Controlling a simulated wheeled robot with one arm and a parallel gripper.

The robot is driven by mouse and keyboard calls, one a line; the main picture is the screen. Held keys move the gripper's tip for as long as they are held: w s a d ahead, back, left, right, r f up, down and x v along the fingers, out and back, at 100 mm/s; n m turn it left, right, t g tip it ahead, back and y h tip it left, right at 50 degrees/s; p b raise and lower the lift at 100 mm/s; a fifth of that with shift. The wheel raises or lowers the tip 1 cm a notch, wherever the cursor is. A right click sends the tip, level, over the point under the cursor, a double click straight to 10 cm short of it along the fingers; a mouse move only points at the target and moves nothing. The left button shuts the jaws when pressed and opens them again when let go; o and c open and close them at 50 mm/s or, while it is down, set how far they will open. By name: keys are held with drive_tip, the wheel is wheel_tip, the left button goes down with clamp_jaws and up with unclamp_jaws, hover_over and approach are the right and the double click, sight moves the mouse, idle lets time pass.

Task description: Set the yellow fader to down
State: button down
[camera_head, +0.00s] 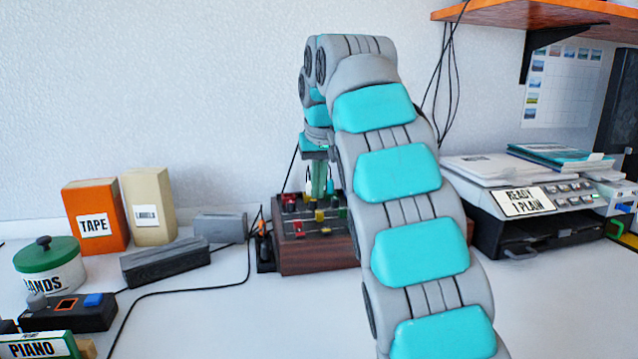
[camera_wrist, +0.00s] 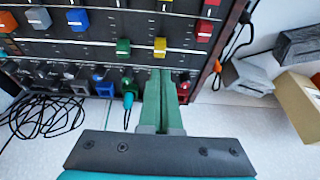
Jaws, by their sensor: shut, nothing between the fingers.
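The yellow fader (camera_wrist: 160,46) is a small yellow cap on the dark mixer panel (camera_wrist: 100,20) in the wrist view. A white slot line runs beside it. In the head view a yellow cap (camera_head: 320,216) shows on the wood-sided mixer (camera_head: 318,256), partly crowded by other controls. My gripper (camera_wrist: 161,73) has green fingers pressed together with nothing between them. In the wrist view their tips appear just below the yellow fader, with a small gap in the picture. I cannot tell their height above the panel. In the head view my gripper (camera_head: 318,192) points down over the mixer's back part.
A green fader (camera_wrist: 123,47) and a red fader (camera_wrist: 204,31) flank the yellow one. A row of knobs lies by my fingers, including a red one (camera_wrist: 183,85). Loose cables (camera_wrist: 45,115) lie nearby. A printer (camera_head: 540,205) stands right of the mixer, boxes (camera_head: 95,215) left.

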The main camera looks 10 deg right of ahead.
sight(319, 213)
drive_tip(key=shift+x, duration=1.95)
drive_tip(key=shift+s+f+b, duration=0.1)
drive_tip(key=shift+s+b, duration=0.3)
drive_tip(key=shift+s, duration=0.1)
drive_tip(key=shift+s+b, duration=0.35)
drive_tip(key=shift+s, duration=0.65)
